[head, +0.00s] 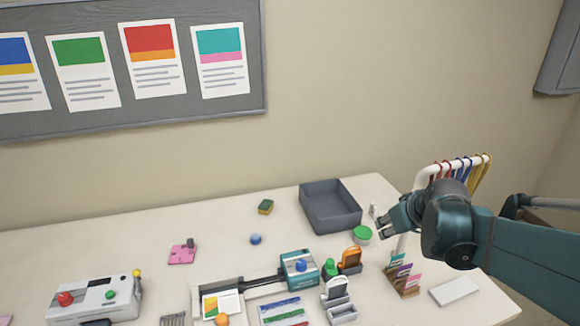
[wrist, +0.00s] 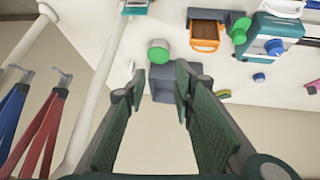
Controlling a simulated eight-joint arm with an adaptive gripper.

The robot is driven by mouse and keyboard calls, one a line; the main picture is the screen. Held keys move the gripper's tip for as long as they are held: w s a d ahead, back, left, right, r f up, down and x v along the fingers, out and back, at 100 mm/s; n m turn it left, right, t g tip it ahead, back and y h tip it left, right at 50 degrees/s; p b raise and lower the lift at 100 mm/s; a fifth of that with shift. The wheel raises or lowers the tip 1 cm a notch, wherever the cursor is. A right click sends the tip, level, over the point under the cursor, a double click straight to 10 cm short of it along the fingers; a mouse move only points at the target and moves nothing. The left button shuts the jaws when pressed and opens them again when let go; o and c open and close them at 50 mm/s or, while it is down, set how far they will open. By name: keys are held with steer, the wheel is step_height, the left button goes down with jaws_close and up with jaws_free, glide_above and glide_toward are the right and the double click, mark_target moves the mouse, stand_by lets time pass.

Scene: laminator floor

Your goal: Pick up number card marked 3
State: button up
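A small white upright piece with a faint dark mark, possibly the number card (head: 374,211), stands at the back of the table, right of the grey bin. It shows edge-on as a thin white sliver in the wrist view (wrist: 131,69), close to the left fingertip. I cannot read a 3 on it. My gripper (head: 384,226) is just in front of it, above the table's back right part. In the wrist view my gripper (wrist: 158,92) has its fingers wide apart with nothing between them.
A green-lidded jar (head: 363,235) and the grey bin (head: 332,226) stand left of my gripper. A white rail with hanging straps (head: 470,165) is behind my wrist. A holder with coloured cards (head: 404,282) and a white block (head: 455,290) are in front. The table's back left is mostly clear.

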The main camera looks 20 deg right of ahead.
steer(key=s+d+f+h+b, duration=0.15)
steer(key=d+f, duration=0.25)
steer(key=d, duration=0.6)
steer(key=d+f+y+b, duration=0.15)
steer(key=d+f, duration=0.25)
steer(key=d, duration=0.6)
steer(key=w+f+t, duration=0.1)
steer(key=w+f, duration=0.1)
steer(key=w, duration=0.2)
steer(key=w+d+f+t, duration=0.1)
steer(key=w+f+t, duration=0.1)
steer(key=w+f, duration=0.1)
steer(key=w+f+t, duration=0.2)
steer(key=w, duration=0.4)
steer(key=shift+d+f+m, duration=0.25)
steer(key=shift+f+m, duration=0.05)
steer(key=shift+f, duration=0.05)
steer(key=shift+w+a+f+t+y, duration=0.1)
steer(key=shift+w+f+t+y, duration=0.2)
steer(key=shift+w+f+t, duration=0.35)
steer(key=shift+w+r, duration=0.1)
steer(key=shift+b+x, duration=0.45)
steer(key=shift+x, duration=0.8)
steer(key=shift+w, duration=0.1)
steer(key=shift+b+x, duration=0.75)
steer(key=shift+x, duration=1.75)
